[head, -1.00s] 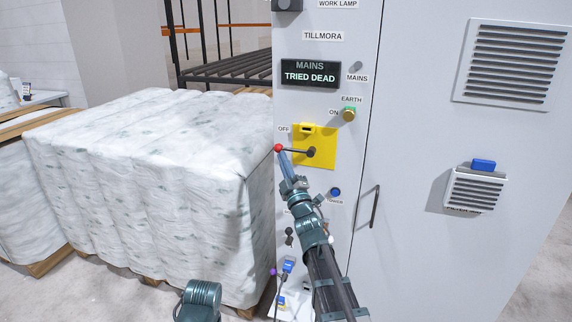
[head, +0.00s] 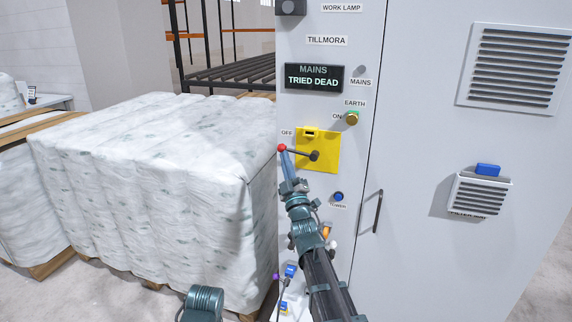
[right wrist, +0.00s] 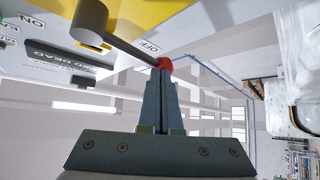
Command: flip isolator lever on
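The isolator lever (head: 300,153) is a dark arm with a red ball knob (head: 282,148), on a yellow plate (head: 326,160) on the grey cabinet. It points left, slightly upward, below the OFF label (head: 287,132); the ON label (head: 337,116) is up and right. My right gripper (head: 284,156) reaches up from below, its fingertips at the knob. In the right wrist view its fingers (right wrist: 163,80) are close together, with the red knob (right wrist: 164,63) at their tips; they look shut on it. My left gripper is out of view.
A display (head: 314,78) above the plate reads MAINS TRIED DEAD. A green-gold EARTH button (head: 352,118) and a blue button (head: 338,196) are nearby. A wrapped pallet load (head: 150,180) stands close on the left. A door handle (head: 371,212) sticks out at right.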

